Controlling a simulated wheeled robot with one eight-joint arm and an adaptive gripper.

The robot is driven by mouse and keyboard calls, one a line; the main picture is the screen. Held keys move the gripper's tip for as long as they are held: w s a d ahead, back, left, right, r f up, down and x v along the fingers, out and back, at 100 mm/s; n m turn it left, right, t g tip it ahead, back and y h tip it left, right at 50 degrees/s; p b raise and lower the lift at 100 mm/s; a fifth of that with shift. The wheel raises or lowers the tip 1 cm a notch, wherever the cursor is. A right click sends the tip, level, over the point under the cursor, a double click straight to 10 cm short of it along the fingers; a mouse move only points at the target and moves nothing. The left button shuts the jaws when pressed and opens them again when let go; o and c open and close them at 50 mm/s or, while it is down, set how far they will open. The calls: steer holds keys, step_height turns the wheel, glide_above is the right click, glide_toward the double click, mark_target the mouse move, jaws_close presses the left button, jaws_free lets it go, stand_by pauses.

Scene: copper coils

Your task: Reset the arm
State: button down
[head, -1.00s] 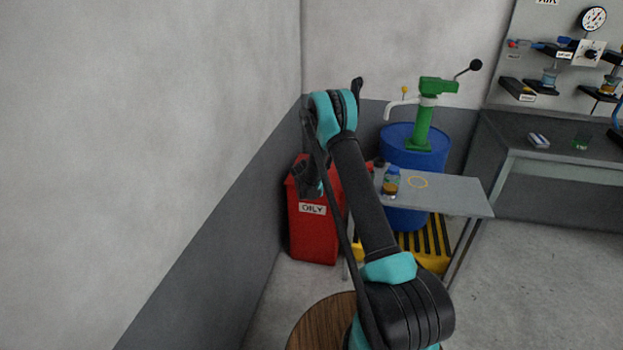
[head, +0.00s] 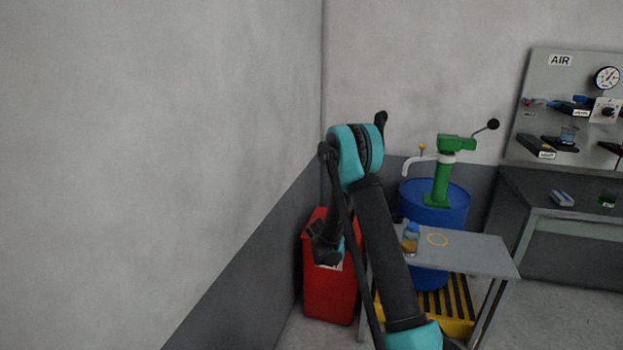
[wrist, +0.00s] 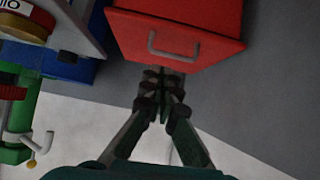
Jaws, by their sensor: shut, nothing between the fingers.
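My arm, black with teal joints, rises through the middle of the head view and bends down at its top. My gripper (head: 328,258) hangs in front of the red bin (head: 330,300) in the head view; its fingers are small and dark there. In the wrist view my gripper (wrist: 163,84) is shut, its fingertips together with nothing between them. The red bin (wrist: 185,18) and its grey handle lie just beyond the fingertips in that view. I cannot tell how far apart they are.
A grey table (head: 475,255) holding a small amber bottle (head: 410,240) stands right of my arm. Behind it is a blue drum (head: 450,205) with a green pump (head: 440,185). A workbench (head: 560,210) is at far right. A bare wall (head: 150,150) fills the left.

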steer(key=s+d+r+g, duration=0.1)
steer(key=s+d+r, duration=0.2)
steer(key=s+r, duration=0.3)
steer(key=s+d+r+n+g+y, duration=0.1)
steer(key=s+d+r, duration=0.15)
steer(key=s, duration=0.65)
steer(key=s+d+r+g, duration=0.1)
steer(key=s+d+r, duration=0.1)
steer(key=s+r, duration=0.4)
steer(key=s+f+n+g+y, duration=0.1)
steer(key=s+n+g+y, duration=0.1)
steer(key=s, duration=2.4)
steer(key=shift+d+f+g, duration=0.15)
steer(key=shift+f+g, duration=0.15)
steer(key=shift+g, duration=0.1)
